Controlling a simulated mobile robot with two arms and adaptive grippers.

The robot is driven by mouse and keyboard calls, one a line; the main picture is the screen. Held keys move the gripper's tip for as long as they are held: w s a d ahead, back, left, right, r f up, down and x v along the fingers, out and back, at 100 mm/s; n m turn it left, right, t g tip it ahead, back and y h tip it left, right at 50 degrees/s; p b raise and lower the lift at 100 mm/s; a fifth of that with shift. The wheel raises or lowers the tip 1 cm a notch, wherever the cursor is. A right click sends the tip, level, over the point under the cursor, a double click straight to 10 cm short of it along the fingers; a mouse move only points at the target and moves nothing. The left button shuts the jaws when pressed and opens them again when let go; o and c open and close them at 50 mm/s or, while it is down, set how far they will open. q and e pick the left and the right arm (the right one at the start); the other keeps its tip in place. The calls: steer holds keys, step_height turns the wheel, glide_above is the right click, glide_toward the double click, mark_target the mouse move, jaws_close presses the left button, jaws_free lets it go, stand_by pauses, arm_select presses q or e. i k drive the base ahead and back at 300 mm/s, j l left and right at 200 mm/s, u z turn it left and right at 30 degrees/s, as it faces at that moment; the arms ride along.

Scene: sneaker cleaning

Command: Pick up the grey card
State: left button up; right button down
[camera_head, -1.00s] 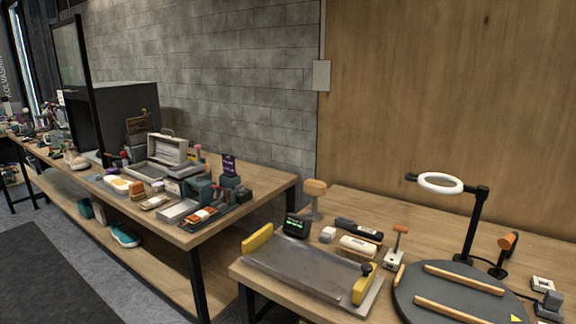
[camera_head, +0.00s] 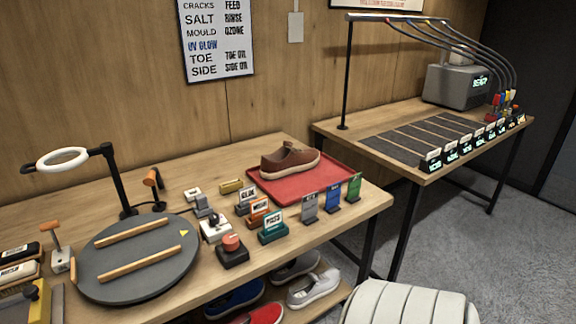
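The grey card (camera_head: 308,207) stands upright near the front edge of the wooden table. All three are in front of a red tray (camera_head: 338,178). Neither of my grippers is in view.
A brown shoe (camera_head: 290,160) sits on the red tray. A teal card holder (camera_head: 272,228) and a red-knobbed device (camera_head: 232,250) stand left of the grey card. A round dark turntable (camera_head: 140,262) is further left. A white ribbed object (camera_head: 408,303) stands in front at bottom right.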

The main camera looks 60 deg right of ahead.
mark_target(247, 194)
steer(key=z, duration=1.65)
